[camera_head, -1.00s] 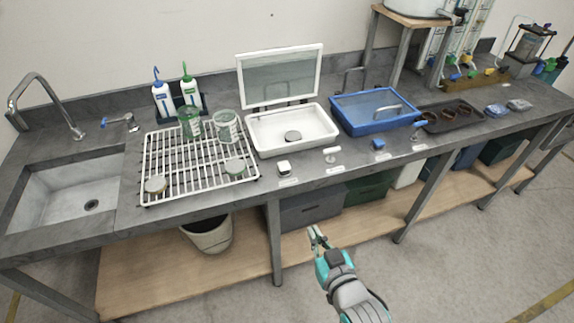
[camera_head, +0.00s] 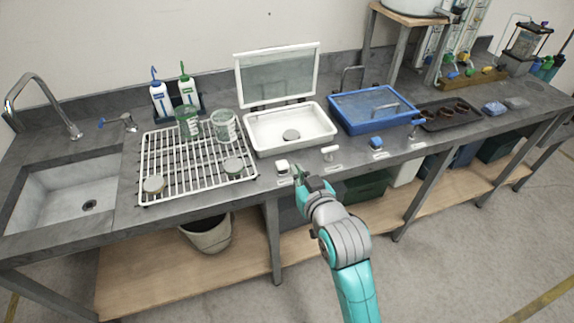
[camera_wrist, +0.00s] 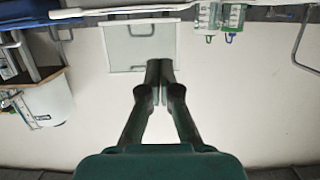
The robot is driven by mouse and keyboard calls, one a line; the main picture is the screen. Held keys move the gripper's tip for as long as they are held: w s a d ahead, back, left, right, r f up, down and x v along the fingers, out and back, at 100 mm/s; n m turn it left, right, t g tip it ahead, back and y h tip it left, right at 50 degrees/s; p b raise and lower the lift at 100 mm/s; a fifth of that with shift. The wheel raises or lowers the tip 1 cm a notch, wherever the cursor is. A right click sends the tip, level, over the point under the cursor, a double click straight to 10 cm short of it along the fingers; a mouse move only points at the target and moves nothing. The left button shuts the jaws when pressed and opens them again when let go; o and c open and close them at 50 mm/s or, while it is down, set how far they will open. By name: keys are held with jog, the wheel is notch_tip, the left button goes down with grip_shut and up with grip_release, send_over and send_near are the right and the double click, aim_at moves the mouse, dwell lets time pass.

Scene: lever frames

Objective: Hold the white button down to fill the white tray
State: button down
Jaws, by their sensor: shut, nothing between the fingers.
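The white button (camera_head: 282,167) is a small white block on the counter's front edge, in front of the white tray (camera_head: 265,130). The tray is a shallow rectangular basin with a dark round disc inside and its framed lid (camera_head: 277,75) standing open behind it. No water can be made out in it. My gripper (camera_head: 298,172) is shut and empty, just right of the button at the counter's front edge; whether it touches the button cannot be told. In the wrist view the shut fingertips (camera_wrist: 160,70) point toward the raised lid (camera_wrist: 140,45); the button is not visible there.
A white handle (camera_head: 330,153) and a blue button (camera_head: 376,143) stand to the right along the edge. A blue tray (camera_head: 347,121) is right of the white tray. A white rack (camera_head: 190,172) with jars lies left, beside a sink (camera_head: 70,193).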

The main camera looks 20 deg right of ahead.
send_over(282, 165)
jog(key=s, duration=0.1)
jog(key=f, duration=0.2)
jog(key=shift+s+d+f, duration=0.15)
jog(key=shift+s+f, duration=0.05)
jog(key=shift+f, duration=0.1)
jog(key=f, duration=0.2)
jog(key=shift+s+f, duration=0.2)
jog(key=shift+f, duration=0.7)
jog(key=shift+f, duration=0.1)
